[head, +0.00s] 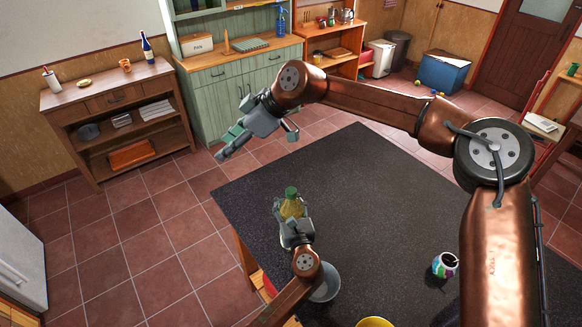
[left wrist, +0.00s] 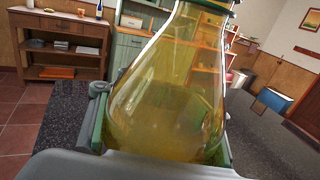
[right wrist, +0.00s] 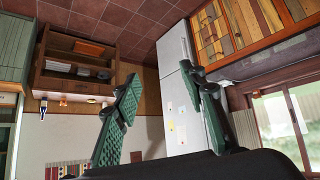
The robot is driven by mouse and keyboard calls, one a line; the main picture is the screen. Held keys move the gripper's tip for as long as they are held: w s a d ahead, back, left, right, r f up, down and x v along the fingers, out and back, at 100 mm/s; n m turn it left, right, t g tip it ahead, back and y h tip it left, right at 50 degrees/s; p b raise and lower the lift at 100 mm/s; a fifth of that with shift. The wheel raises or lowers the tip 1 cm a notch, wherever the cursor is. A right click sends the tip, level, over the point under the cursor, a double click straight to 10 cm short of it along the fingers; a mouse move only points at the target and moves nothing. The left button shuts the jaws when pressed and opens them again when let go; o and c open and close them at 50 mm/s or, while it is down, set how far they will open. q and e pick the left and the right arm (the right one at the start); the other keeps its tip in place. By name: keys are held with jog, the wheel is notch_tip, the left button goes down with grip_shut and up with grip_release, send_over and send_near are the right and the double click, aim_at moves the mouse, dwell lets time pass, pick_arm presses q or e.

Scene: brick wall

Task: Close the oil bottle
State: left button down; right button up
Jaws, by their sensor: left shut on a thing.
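The oil bottle (head: 291,208) is clear with yellow oil and has a green top (head: 291,192). My left gripper (head: 294,226) is shut around its body over the dark table's left part. The bottle fills the left wrist view (left wrist: 170,90), oil in its lower body, a green band at the neck and its mouth cut off by the frame. I cannot tell whether the top is shut or the base touches the table. My right gripper (head: 256,146) is raised beyond the bottle, at upper left. Its fingers are spread and empty in the right wrist view (right wrist: 165,95).
The dark speckled table (head: 370,200) is mostly clear. A grey bowl (head: 325,284) is beside my left wrist, a colourful can (head: 445,265) at right and a yellow bowl (head: 374,322) at the front edge. A wooden sideboard (head: 105,100) and green cabinet (head: 225,95) stand behind.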

jog(key=w+a+r+n+t+y, duration=0.2)
jog(key=w+a+r+t+y, duration=0.15)
jog(key=r, duration=0.55)
jog(key=w+a+r+n+t+y, duration=0.2)
jog(key=w+r, duration=0.3)
jog(key=r, duration=0.4)
jog(key=w+d+m+t+h, duration=0.1)
jog(key=w+d+t+h, duration=0.45)
jog(key=w+d, duration=0.45)
jog(key=d+f+n+g+h, duration=0.2)
jog(key=d+f+h, duration=0.15)
jog(key=f, duration=0.35)
jog(key=d+f+n+g+h, duration=0.2)
jog(key=d+f+h, duration=0.15)
jog(key=f, duration=0.45)
jog(key=s+d+f+n+g, duration=0.1)
jog(key=s+f+n+g, duration=0.2)
jog(key=s, duration=0.3)
jog(key=s+d+f+n+g+h, duration=0.1)
jog(key=s+d+f+n+g, duration=0.1)
jog(key=s, duration=0.5)
jog(key=s+d+f+n+g, duration=0.1)
jog(key=s+f+n+g, duration=0.2)
jog(key=s+f+n, duration=0.2)
jog(key=shift+s+d+f+g+h, duration=0.1)
jog(key=shift+s+f+g+h, duration=0.1)
jog(key=shift+s, duration=0.15)
jog(key=shift+s+d+f+g+h, duration=0.1)
jog(key=shift+s+g+h, duration=0.1)
jog(key=shift+s, duration=0.1)
